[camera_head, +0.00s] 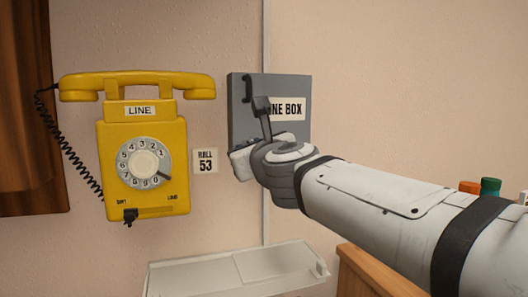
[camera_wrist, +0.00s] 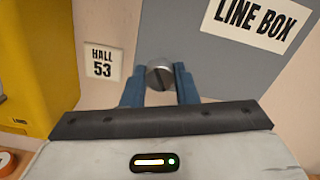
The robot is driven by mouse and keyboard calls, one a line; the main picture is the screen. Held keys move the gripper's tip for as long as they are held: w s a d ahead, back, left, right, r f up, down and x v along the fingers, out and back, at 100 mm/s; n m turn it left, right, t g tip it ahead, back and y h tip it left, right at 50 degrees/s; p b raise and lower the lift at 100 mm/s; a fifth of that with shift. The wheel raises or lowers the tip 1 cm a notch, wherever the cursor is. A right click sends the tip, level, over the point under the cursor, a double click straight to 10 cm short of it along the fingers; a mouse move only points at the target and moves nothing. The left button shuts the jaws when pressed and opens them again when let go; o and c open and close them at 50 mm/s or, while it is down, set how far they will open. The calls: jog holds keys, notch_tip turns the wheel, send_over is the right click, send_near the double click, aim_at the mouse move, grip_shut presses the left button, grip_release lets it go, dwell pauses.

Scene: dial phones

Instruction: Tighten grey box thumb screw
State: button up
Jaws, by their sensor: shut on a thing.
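The grey box (camera_head: 292,88), labelled LINE BOX, is fixed to the wall right of the yellow phone. It also shows at the top of the wrist view (camera_wrist: 182,32). Its thumb screw (camera_wrist: 161,74) is a round metal head with a dark slot, at the box's lower edge. My gripper (camera_wrist: 158,84) is shut on the screw, with one blue finger on each side of its head. In the head view my gripper and wrist cover the lower part of the box, and the screw is hidden.
A yellow dial phone (camera_head: 143,185) hangs on the wall left of the box, its handset on top. A HALL 53 sign (camera_wrist: 102,62) is between them. A pale shelf (camera_head: 215,270) lies below. Orange and green caps (camera_head: 490,187) show at the right behind my arm.

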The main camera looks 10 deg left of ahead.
jog(key=shift+m+b, duration=0.35)
jog(key=shift+m, duration=1.95)
jog(key=o, duration=1)
jog(key=p+v, duration=0.1)
jog(key=v, duration=0.6)
jog(key=shift+s+d, duration=0.2)
jog(key=shift+s, duration=0.15)
